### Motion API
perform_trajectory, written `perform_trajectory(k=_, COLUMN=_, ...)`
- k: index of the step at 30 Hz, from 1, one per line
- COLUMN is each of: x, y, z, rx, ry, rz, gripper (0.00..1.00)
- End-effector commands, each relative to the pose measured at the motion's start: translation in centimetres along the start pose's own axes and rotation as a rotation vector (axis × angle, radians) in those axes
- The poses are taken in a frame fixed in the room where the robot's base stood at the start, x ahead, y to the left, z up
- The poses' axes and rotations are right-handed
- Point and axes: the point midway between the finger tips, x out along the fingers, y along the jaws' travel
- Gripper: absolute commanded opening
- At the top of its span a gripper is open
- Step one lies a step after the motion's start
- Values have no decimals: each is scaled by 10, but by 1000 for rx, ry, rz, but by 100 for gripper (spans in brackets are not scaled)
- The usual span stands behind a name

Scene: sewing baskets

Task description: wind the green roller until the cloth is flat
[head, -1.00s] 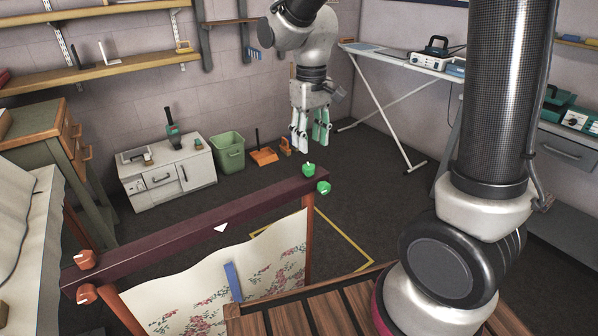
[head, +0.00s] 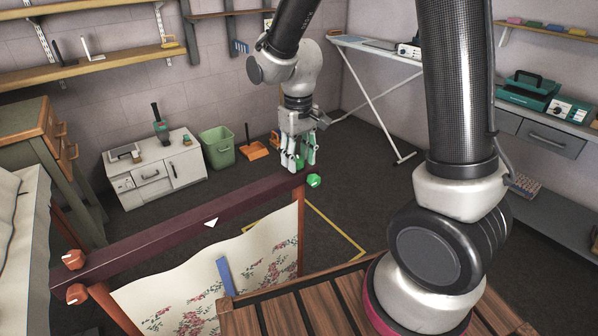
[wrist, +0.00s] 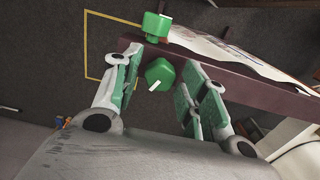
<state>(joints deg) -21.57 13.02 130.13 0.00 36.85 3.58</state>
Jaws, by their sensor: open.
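The cloth (head: 160,292), cream with pink flowers, hangs below the dark maroon beam (head: 150,238) of a wooden frame, and its upper edge is wavy. Two green knobs sit at the beam's right end: one on top, with a white mark in the wrist view (wrist: 160,74), and one at the end face (head: 314,181). My gripper (head: 301,170) points down over the top green knob. Its fingers are open on either side of that knob, with gaps visible in the wrist view. The fingers partly hide this knob in the head view.
Two orange knobs (head: 73,259) sit at the beam's left end. A white pointer (head: 211,223) marks the beam's middle. A blue strip (head: 224,276) lies against the cloth. A slatted wooden surface (head: 290,316) is in front. A green bin (head: 217,147) stands behind on open floor.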

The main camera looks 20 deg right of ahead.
Motion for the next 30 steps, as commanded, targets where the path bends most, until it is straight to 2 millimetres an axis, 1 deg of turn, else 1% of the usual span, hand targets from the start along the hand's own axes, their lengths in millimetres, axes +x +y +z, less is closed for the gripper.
perform_trajectory(k=3, x=0, y=0, z=0, rx=0, ry=0, rz=0, gripper=43)
perform_trajectory(k=4, x=0, y=0, z=0, rx=0, ry=0, rz=0, gripper=39)
perform_trajectory(k=6, x=0, y=0, z=0, rx=0, ry=0, rz=0, gripper=26)
perform_trajectory(k=9, x=0, y=0, z=0, rx=0, ry=0, rz=0, gripper=11)
perform_trajectory(k=14, x=0, y=0, z=0, rx=18, ry=0, rz=0, gripper=11)
perform_trajectory(k=19, x=0, y=0, z=0, rx=215, ry=0, rz=0, gripper=11)
perform_trajectory(k=22, x=0, y=0, z=0, rx=291, ry=0, rz=0, gripper=11)
perform_trajectory(k=30, x=0, y=0, z=0, rx=308, ry=0, rz=0, gripper=11)
